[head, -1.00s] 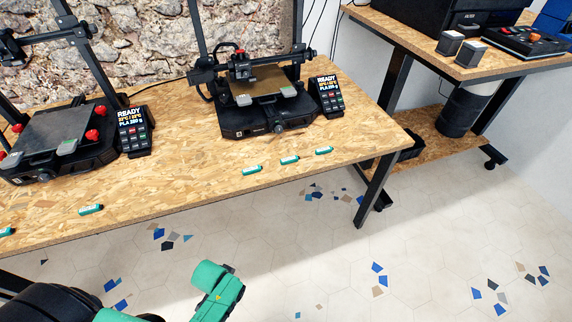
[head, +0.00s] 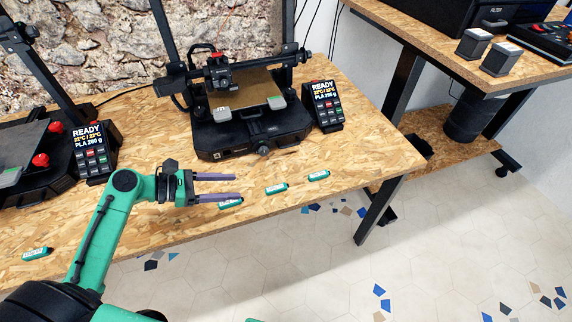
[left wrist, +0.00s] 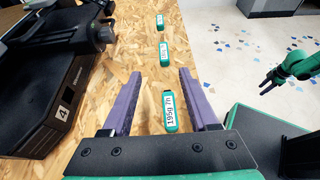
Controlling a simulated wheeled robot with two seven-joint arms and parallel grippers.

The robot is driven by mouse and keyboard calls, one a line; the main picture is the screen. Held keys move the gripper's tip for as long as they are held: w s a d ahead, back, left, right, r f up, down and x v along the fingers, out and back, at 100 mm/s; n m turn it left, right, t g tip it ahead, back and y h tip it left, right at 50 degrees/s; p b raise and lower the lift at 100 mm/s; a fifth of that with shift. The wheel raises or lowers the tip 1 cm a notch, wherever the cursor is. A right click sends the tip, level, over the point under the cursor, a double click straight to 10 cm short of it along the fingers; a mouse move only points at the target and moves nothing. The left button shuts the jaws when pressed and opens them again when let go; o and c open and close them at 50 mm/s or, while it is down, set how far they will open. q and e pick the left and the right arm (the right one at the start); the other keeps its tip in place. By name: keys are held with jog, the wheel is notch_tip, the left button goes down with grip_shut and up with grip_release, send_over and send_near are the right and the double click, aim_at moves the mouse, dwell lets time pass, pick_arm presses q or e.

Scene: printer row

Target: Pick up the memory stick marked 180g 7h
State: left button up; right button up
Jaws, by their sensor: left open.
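My left gripper (head: 236,187) is open over the front part of the printer table. In the left wrist view a green memory stick (left wrist: 170,110) lies between its purple fingers, apart from both; its label looks like "195g 7h". In the head view this stick (head: 231,204) is partly covered by a finger. Two more green sticks lie to its right, a middle one (head: 276,188) and a right one (head: 318,175); another stick (head: 37,253) lies far left. Their labels are too small to read surely. My right gripper (left wrist: 266,84) shows in the left wrist view, apparently open and empty.
A black printer (head: 250,127) with a display (head: 325,105) stands behind the sticks. A second printer with its display (head: 92,150) stands at the left. The wooden table (head: 345,150) is bare around the sticks, and its front edge is close to them.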

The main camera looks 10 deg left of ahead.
pick_arm(q)
jog(key=shift+w+d+f, duration=0.1)
jog(key=shift+w+d, duration=0.15)
jog(key=shift+w, duration=0.5)
jog(key=shift+d+f, duration=0.1)
jog(key=shift+d, duration=0.8)
send_near(282, 186)
jog(key=shift+w+d+f, duration=0.15)
jog(key=shift+d, duration=0.35)
jog(key=shift+w+d+f, duration=0.15)
jog(key=shift+w+d, duration=0.05)
jog(key=shift+d, duration=0.3)
jog(key=x, duration=0.5)
jog(key=shift+w+f, duration=0.3)
jog(key=shift+w, duration=0.1)
jog(key=shift+w+d+f, duration=0.1)
jog(key=shift+w+d, duration=0.05)
jog(key=shift+d, duration=0.15)
grip_shut()
pick_arm(e)
jog(key=shift+s+f, duration=0.2)
jog(key=shift+s, duration=0.9)
